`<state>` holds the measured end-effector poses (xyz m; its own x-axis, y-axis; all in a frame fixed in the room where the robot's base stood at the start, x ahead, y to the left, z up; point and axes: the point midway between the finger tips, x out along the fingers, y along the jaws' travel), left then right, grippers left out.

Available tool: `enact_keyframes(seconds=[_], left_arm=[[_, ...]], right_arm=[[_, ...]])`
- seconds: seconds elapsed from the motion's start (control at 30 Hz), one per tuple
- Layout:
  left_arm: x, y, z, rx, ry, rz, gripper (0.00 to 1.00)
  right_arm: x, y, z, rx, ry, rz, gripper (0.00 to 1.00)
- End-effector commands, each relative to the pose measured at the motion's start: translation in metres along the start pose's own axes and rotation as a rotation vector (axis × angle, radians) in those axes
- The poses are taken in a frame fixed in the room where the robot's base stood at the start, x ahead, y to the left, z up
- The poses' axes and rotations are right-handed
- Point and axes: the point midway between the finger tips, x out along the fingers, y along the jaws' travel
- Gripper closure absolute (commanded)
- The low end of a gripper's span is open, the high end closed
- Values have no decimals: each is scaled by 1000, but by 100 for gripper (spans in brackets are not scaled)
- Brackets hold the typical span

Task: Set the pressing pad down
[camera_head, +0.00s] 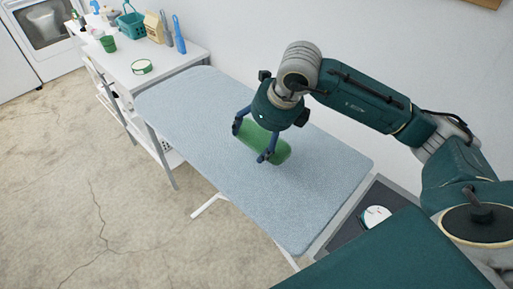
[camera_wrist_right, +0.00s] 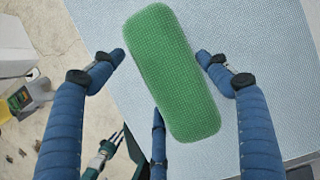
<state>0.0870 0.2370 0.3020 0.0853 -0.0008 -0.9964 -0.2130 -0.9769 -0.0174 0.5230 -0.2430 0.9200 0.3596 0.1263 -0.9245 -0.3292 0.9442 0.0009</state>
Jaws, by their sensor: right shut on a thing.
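The green pressing pad (camera_head: 262,147) is a long rounded cushion. It shows large and tilted in the right wrist view (camera_wrist_right: 172,75). My right gripper (camera_head: 254,140) is shut on it, with blue fingers on both sides of the pad. The pad is over the middle of the light blue ironing board (camera_head: 315,190). I cannot tell whether its underside touches the board. What seems to be my left gripper (camera_wrist_right: 112,145) shows small and low in the right wrist view; its opening is unclear.
A dark tray (camera_head: 350,225) with a white object is at the board's near right end. Much of the board is bare.

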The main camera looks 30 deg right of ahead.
Motion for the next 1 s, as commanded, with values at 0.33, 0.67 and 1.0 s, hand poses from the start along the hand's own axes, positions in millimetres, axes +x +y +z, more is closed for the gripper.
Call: enact_keyframes(seconds=[0.33, 0.67, 1.0], left_arm=[[-4, 0, -3, -1, 3, 0, 60], [-4, 0, -6, -1, 8, 0, 60], [-3, 1, -6, 0, 8, 1, 60]], right_arm=[[38, 0, -16, 1, 2, 0, 61], [47, 0, -18, 0, -3, 0, 61], [48, 0, -20, 0, -1, 0, 5]])
